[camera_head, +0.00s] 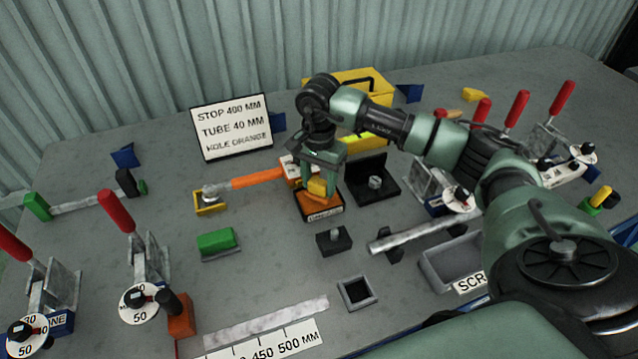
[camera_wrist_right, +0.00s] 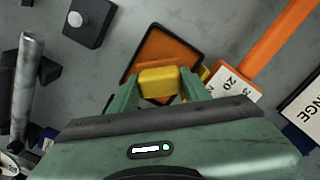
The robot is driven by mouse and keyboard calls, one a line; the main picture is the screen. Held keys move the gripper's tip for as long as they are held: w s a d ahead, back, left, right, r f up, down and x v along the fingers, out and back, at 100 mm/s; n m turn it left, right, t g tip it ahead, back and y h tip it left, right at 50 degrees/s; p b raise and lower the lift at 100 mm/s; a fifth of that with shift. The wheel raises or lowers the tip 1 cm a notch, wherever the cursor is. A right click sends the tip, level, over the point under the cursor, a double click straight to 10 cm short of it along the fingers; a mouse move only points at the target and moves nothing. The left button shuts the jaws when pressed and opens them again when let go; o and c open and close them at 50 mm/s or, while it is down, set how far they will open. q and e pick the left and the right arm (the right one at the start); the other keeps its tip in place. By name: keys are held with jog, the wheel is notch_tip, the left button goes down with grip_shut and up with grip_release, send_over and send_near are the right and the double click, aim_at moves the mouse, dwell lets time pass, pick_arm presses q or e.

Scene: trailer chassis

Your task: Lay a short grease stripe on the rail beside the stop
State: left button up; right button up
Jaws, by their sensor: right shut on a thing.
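My right gripper (camera_head: 322,178) is shut on a small yellow block-like tool (camera_head: 318,188), held at an orange-filled dark tray (camera_head: 318,207) with a label on its front, too small to read surely. The right wrist view shows the yellow tool (camera_wrist_right: 158,82) between the fingers, over the orange tray (camera_wrist_right: 165,48); whether it touches the orange is unclear. A pale metal rail strip (camera_head: 265,323) lies at the front, beside a scale (camera_head: 268,343) marked 450 and 500 MM. I cannot tell which part is the stop. My left gripper is not in view.
A sign (camera_head: 231,127) reads STOP 400 MM, TUBE 40 MM, HOLE ORANGE. An orange-handled tool (camera_head: 255,179) lies left of the tray. A dark block with a knob (camera_head: 333,240), a small square frame (camera_head: 357,292) and red-handled clamps (camera_head: 117,211) stand around. Bare tabletop shows left of the frame.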

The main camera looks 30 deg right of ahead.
aim_at(319, 182)
jog(key=shift+r+p, duration=1.35)
jog(key=shift+r, duration=1.45)
